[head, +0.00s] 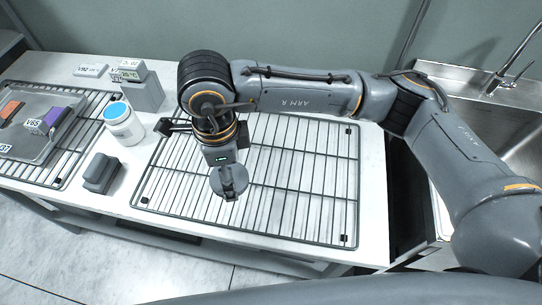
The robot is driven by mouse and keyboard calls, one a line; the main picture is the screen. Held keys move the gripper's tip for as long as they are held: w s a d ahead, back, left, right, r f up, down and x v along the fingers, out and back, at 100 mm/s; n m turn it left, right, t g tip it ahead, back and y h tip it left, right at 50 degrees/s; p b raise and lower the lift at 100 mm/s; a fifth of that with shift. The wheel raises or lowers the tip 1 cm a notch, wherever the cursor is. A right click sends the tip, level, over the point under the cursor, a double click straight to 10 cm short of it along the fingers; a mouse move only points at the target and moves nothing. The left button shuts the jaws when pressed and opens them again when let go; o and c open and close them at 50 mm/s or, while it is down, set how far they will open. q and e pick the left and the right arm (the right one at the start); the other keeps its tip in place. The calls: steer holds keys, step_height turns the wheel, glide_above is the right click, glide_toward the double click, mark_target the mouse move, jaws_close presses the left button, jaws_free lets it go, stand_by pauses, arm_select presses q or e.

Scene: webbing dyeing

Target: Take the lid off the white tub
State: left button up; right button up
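The white tub (127,132) stands upright on the white worktop, left of the wire rack. Its round top (116,111) is blue inside a pale rim; I cannot tell for certain whether this is a lid or the contents. My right gripper (230,185) hangs over the wire rack, to the right of the tub and apart from it. A round grey shape shows at its end, and its fingers are too hidden to tell whether they are open or shut. My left gripper is not in view.
The wire rack (300,185) fills the worktop's right part. A dark grey block (101,173) sits in front of the tub, and a grey box (143,92) behind it. A metal sink (510,125) is at right.

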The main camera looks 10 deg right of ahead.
steer(key=shift+s+d, duration=0.2)
steer(key=shift+d, duration=0.05)
steer(key=shift+w+d, duration=0.15)
steer(key=shift+d, duration=0.05)
steer(key=w+d+f+p, duration=0.4)
steer(key=w+d+p, duration=0.1)
steer(key=w, duration=0.3)
glide_above(265, 163)
steer(key=s, duration=0.1)
steer(key=f, duration=0.4)
steer(key=shift+a+f+p, duration=0.2)
steer(key=shift+a+p, duration=0.1)
steer(key=shift+p, duration=0.1)
steer(key=shift+w+d+f, duration=0.2)
steer(key=shift+w+f, duration=0.2)
steer(key=shift+f, duration=0.15)
step_height(265, 163, down, 3)
steer(key=shift+w+d+p, duration=0.1)
steer(key=shift+p, duration=1.1)
steer(key=shift+f, duration=0.2)
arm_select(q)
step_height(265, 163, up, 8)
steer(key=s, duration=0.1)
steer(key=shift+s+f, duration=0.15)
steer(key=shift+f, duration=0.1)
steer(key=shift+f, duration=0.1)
arm_select(e)
steer(key=shift+f, duration=0.1)
